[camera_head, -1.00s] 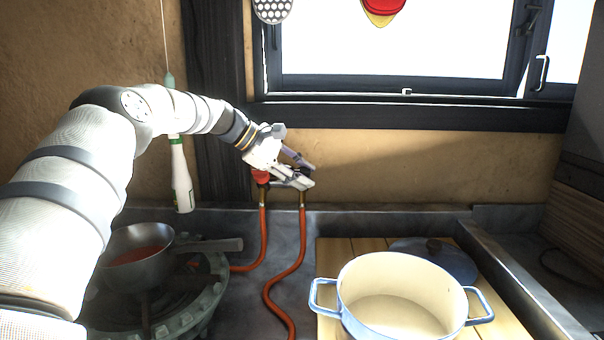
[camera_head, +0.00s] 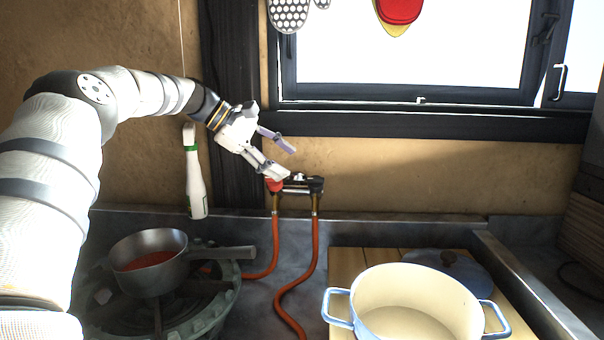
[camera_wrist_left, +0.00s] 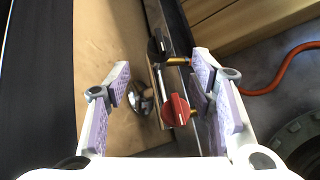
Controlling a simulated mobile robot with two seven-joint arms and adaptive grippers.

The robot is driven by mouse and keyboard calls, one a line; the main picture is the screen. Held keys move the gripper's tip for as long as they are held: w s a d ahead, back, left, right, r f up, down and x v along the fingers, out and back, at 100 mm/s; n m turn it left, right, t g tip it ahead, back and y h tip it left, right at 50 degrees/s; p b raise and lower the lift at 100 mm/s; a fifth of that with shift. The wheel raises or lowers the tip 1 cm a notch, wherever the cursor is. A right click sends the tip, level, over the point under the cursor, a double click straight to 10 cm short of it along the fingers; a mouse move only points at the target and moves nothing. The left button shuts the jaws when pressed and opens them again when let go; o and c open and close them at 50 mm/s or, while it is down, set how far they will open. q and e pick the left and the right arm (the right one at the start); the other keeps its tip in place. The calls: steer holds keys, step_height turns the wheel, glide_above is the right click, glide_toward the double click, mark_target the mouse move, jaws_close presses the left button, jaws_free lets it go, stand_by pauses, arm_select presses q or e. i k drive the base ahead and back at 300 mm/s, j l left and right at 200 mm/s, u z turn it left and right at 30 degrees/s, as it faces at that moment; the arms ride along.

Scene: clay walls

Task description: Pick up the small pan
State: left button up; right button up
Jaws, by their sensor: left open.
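The small pan (camera_head: 150,262) is dark grey with red contents. It sits on the round burner at the lower left of the head view, its handle (camera_head: 228,253) pointing right. My left gripper (camera_head: 284,162) is open and empty, above and to the right of the pan, near the wall and the gas valve. In the left wrist view the open fingers (camera_wrist_left: 163,100) frame the valve knobs, and the pan is not seen there. My right gripper is in neither view.
The burner (camera_head: 215,305) stands under the pan. Gas valves (camera_head: 298,184) with orange hoses (camera_head: 314,240) are on the back wall. A large blue pot (camera_head: 412,305) stands on wooden boards at right, its lid (camera_head: 450,262) behind it. A white bottle (camera_head: 195,180) is behind the pan.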

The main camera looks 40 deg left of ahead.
mark_target(160, 278)
steer(key=k+l, duration=0.25)
steer(key=l, duration=0.15)
steer(key=k+l, duration=0.25)
steer(key=l, duration=0.2)
steer(key=k+l, duration=0.25)
steer(key=l, duration=0.15)
steer(key=k+l, duration=0.25)
steer(key=l, duration=0.15)
